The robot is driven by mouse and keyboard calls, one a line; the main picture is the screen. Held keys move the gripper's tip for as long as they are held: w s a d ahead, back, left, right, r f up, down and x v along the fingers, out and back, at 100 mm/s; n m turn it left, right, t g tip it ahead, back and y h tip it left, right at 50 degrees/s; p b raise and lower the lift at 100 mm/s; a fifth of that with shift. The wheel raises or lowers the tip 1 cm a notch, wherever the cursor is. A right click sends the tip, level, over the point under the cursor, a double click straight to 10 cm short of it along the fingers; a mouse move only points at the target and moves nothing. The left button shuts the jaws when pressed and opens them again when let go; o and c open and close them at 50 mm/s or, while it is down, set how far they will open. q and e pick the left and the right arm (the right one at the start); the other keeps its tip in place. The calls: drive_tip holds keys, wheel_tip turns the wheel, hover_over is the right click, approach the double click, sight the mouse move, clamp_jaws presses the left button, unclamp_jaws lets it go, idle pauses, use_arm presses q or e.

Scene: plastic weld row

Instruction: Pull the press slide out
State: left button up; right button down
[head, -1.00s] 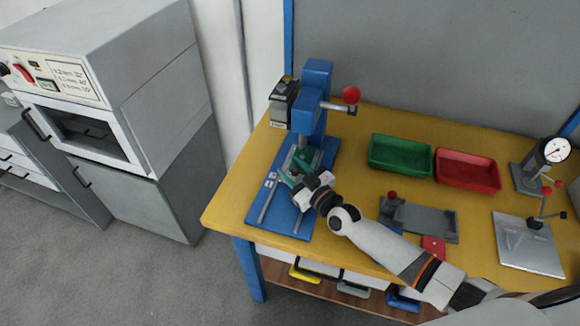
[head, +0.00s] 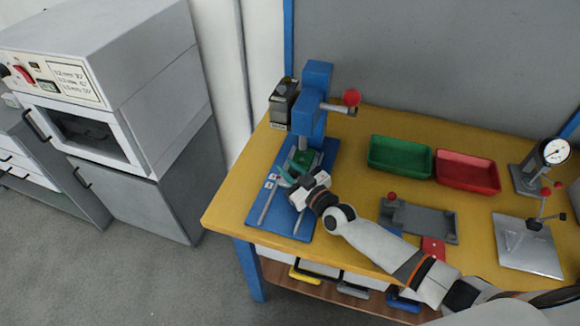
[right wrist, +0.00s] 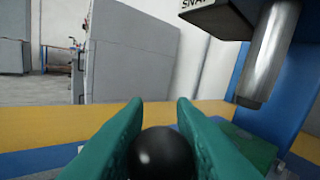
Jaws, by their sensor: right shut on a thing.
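The blue arbor press (head: 316,100) stands at the left end of the yellow bench, on a long blue base with two pale rails (head: 267,204). The press slide sits between the rails, with a green patch (head: 304,158) visible below the press head. My right gripper (head: 285,180) is over the rails, in front of the press head. In the right wrist view its teal fingers are shut on a round black knob (right wrist: 158,152). The metal ram (right wrist: 268,55) hangs above and to the right of the fingers there. My left gripper is not in view.
A green bin (head: 400,155) and a red bin (head: 468,171) stand right of the press. A grey fixture (head: 425,221) lies near my right forearm. A dial gauge stand (head: 548,160) is at the far right. The front part of the rails is clear.

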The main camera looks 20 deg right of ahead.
drive_tip(key=s+a+p, duration=0.2)
drive_tip(key=s, duration=0.1)
drive_tip(key=s+a+p, duration=0.2)
drive_tip(key=s, duration=0.2)
drive_tip(key=s+a+p, duration=0.2)
drive_tip(key=s+a, duration=0.1)
drive_tip(key=shift+s+a, duration=0.1)
drive_tip(key=shift+s, duration=0.25)
drive_tip(key=shift+s+a, duration=0.15)
drive_tip(key=shift+s, duration=0.05)
drive_tip(key=shift+f, duration=0.1)
drive_tip(key=c, duration=1.3)
unclamp_jaws()
drive_tip(key=shift+o, duration=0.3)
drive_tip(key=shift+s, duration=0.1)
